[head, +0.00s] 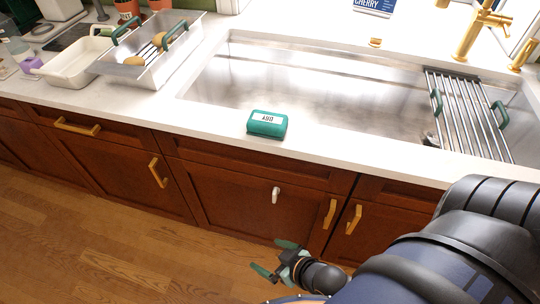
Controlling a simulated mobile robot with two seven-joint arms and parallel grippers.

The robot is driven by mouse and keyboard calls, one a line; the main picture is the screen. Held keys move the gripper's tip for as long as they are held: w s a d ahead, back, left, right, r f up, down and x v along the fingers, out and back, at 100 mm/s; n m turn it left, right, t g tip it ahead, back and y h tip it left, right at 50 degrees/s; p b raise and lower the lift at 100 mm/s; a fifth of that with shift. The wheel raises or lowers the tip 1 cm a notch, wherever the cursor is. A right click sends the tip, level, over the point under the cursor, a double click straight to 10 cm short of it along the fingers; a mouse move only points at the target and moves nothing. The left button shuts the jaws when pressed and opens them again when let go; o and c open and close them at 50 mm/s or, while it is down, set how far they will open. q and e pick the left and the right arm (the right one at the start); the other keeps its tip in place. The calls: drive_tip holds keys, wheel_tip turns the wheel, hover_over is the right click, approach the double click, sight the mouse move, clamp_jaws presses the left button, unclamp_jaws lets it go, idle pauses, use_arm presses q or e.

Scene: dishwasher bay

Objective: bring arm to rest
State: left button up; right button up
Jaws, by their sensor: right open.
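My right arm (420,260) reaches in from the lower right of the head view. My right gripper (266,255) is low in front of the wooden cabinets, above the floor. Its two green-tipped fingers are spread apart with nothing visible between them. My left gripper is not in view.
A green sponge-like block with a white label (267,124) lies on the counter's front edge (330,147). Behind it is a steel sink (320,85) with a roll-up rack (466,110). A metal colander (130,72) and white tub (66,67) stand left. Brass handles (158,172) protrude from the cabinets.

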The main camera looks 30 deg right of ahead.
drive_tip(key=shift+r+p, duration=1.35)
